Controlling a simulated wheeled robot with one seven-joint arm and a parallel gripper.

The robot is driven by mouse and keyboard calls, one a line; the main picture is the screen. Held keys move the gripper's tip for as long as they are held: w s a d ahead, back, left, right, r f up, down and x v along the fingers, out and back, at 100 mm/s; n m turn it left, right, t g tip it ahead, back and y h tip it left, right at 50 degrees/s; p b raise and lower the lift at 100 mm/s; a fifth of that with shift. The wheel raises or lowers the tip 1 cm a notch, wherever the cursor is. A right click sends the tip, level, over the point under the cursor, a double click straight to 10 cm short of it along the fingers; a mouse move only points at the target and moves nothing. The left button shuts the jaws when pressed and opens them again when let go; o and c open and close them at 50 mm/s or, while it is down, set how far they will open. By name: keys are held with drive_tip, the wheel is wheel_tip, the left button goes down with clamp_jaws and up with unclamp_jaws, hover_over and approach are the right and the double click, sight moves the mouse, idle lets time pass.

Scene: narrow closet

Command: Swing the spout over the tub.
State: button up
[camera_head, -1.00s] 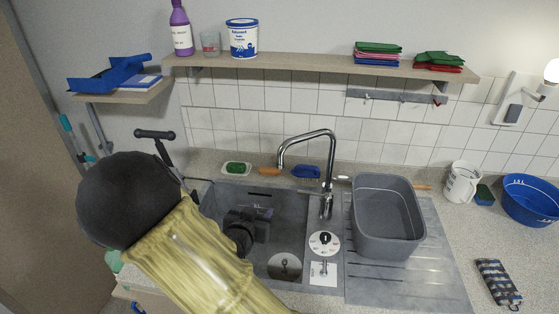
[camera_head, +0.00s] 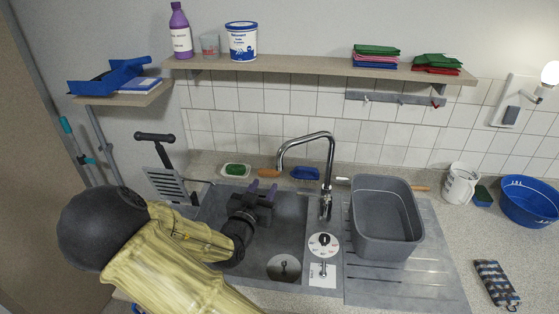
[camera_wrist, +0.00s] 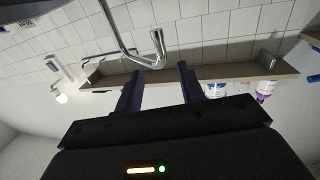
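The chrome spout (camera_head: 305,137) rises from the tap behind the sink and arches left, its open end over the sink basin (camera_head: 288,240). It also shows in the wrist view (camera_wrist: 118,35), its end just beyond my fingers. The grey tub (camera_head: 388,250) stands on the drainer to the right of the tap. My gripper (camera_head: 264,188) is over the basin, a little below and left of the spout end in the head view. In the wrist view my gripper (camera_wrist: 158,70) has its two dark fingers apart with nothing between them.
A green sponge dish (camera_head: 236,171) and brushes (camera_head: 305,173) lie behind the basin. A jug (camera_head: 460,184) and blue bowl (camera_head: 531,199) stand at right.

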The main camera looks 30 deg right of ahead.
sight(278, 164)
drive_tip(key=p+x, duration=0.3)
drive_tip(key=x, duration=1)
drive_tip(key=shift+d+p, duration=0.1)
drive_tip(key=shift+p, duration=0.2)
clamp_jaws()
